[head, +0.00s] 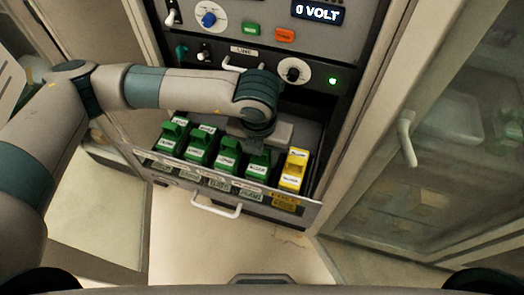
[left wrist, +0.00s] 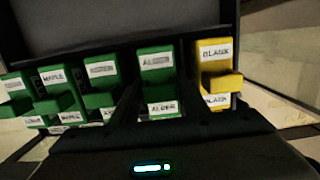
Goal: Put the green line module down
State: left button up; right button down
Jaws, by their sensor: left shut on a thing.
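My left gripper (head: 259,143) reaches down over the open drawer and is shut on a green line module (head: 257,167). In the left wrist view this module (left wrist: 157,72) stands between the two fingers, and its lower label reads ALDER. It is upright in the row, between another green module (left wrist: 102,80) and the yellow module marked BLANK (left wrist: 216,75). The gripper hides part of its top in the head view, and I cannot tell whether it is fully seated. My right gripper is not in view.
The drawer front (head: 222,187) has a white handle (head: 216,206) and several label plates. Several green modules (head: 198,145) fill its left part. A glass-doored cabinet (head: 440,150) stands at right.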

pick_arm(q)
jog(key=shift+f, duration=0.15)
jog(key=shift+f, duration=0.1)
jog(key=o, duration=1.3)
